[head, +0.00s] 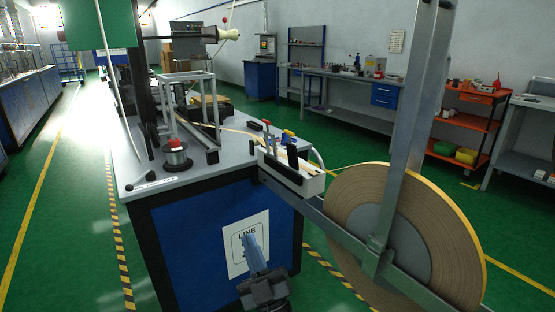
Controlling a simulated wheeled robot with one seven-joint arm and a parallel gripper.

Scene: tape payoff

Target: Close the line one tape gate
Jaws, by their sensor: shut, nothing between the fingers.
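A pale guide unit (311,186) with dark sides sits at the bench's front right corner, beside the big tape roll (345,209). A tan strip of tape runs from the roll's top towards this unit. My gripper (248,237) is shut and empty in front of the sign, below and left of the unit.
A grey post and arm (412,130) carry the roll at right. Green floor lies open on the left. Shelves and an orange cart (472,97) stand behind.

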